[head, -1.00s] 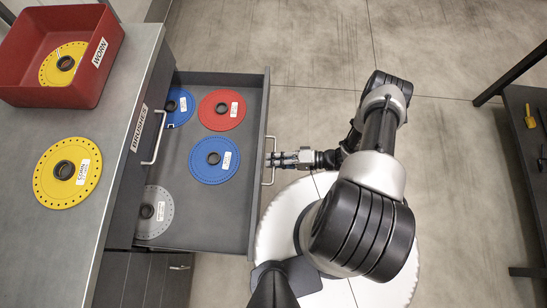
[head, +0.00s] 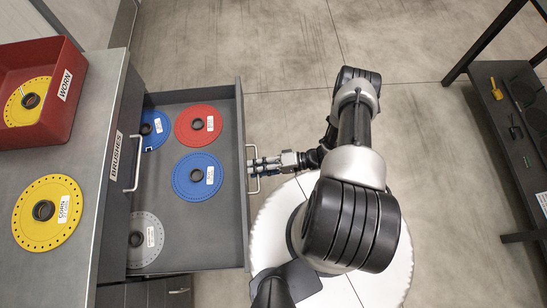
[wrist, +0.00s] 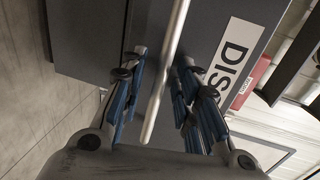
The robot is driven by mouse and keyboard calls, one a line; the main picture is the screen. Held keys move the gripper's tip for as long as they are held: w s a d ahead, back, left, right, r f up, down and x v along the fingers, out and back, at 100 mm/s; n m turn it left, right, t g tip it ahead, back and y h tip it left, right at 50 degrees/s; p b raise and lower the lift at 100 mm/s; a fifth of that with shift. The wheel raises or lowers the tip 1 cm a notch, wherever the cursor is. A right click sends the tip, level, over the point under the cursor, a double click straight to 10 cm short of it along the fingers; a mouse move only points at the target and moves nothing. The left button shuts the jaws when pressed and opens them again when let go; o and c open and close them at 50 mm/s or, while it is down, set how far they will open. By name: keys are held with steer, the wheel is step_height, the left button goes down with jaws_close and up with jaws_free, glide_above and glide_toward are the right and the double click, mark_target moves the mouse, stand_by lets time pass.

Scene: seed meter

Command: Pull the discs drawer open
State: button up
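The discs drawer (head: 215,240) is pulled well out of the cabinet. Inside lie a red disc (head: 186,130), blue discs (head: 182,180) and a grey disc (head: 140,254). Its pale bar handle (head: 254,188) is on the front at right, and also crosses the wrist view (wrist: 168,65). My gripper (head: 256,166) is at this handle. In the wrist view my gripper (wrist: 160,85) has its blue-padded fingers apart on both sides of the bar, with gaps showing. The drawer's label (wrist: 232,50) is partly visible and reads "DIS".
The brushes drawer is shut, with its own handle (head: 133,163). On the counter (head: 85,150) are a yellow disc (head: 46,212) and a red bin (head: 50,128) marked WORN. A dark table (head: 510,150) stands at right.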

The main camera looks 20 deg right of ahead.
steer(key=v, duration=1.1)
steer(key=shift+d, duration=0.4)
steer(key=shift+s, duration=0.1)
steer(key=w+d+r+n+g+h, duration=0.1)
steer(key=w+r+n+g+h, duration=0.2)
steer(key=r, duration=1.1)
steer(key=w+r+n+g+h, duration=0.1)
steer(key=w+r+g+h, duration=0.25)
steer(key=r, duration=1.05)
steer(key=s+a+r+t+h, duration=0.3)
steer(key=s+r, duration=0.3)
steer(key=r, duration=0.4)
steer(key=s+a+r+t+h, duration=0.3)
steer(key=s+a+r+h, duration=0.2)
steer(key=r, duration=0.6)
steer(key=shift+s, duration=0.6)
